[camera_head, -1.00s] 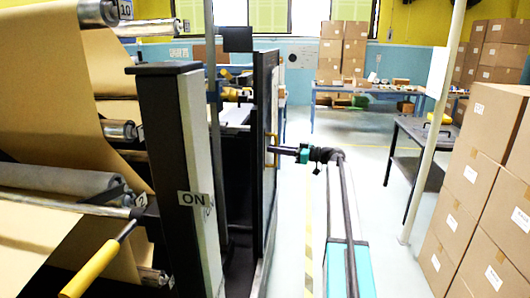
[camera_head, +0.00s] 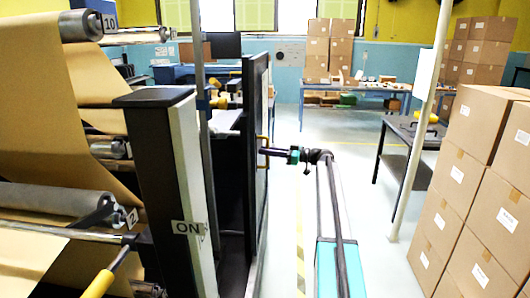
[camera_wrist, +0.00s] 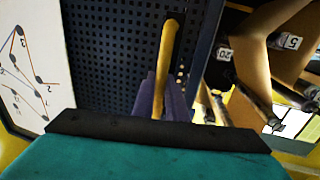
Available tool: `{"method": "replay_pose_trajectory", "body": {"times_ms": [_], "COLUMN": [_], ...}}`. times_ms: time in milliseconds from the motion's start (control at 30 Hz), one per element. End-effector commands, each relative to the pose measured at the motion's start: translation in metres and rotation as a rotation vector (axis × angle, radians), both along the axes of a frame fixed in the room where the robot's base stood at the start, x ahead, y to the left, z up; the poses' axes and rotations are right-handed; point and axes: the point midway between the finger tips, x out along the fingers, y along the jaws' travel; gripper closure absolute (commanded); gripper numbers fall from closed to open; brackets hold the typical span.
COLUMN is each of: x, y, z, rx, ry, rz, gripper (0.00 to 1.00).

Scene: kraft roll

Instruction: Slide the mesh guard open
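The mesh guard (camera_head: 258,185) is a dark framed panel seen nearly edge-on, right of the machine's dark post in the head view. In the wrist view its perforated dark sheet (camera_wrist: 105,50) fills the upper middle. Its yellow bar handle (camera_head: 264,150) stands upright on the guard's right face, and also shows in the wrist view (camera_wrist: 166,55). My gripper (camera_head: 272,152) reaches the handle from the right. In the wrist view its purple fingers (camera_wrist: 165,100) lie on both sides of the handle and look closed around it. The exact finger contact is partly hidden.
Paper rolls (camera_head: 50,195) and the "ON" post (camera_head: 185,190) stand at left. Stacked cartons (camera_head: 465,190) and a pale pole (camera_head: 425,120) stand at right, near a dark table (camera_head: 415,135). Floor beyond my arm is clear up to the blue bench (camera_head: 350,88).

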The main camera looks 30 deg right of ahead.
Motion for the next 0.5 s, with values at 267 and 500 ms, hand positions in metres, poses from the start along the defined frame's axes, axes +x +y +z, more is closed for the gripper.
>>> {"method": "replay_pose_trajectory", "body": {"times_ms": [267,500], "x": [-0.0003,-0.0015], "y": [-0.0005,-0.0010], "z": [-0.0004,-0.0005], "rx": [0.000,0.000], "ry": [0.000,0.000], "rz": [0.000,0.001], "gripper": [0.69,0.69]}}
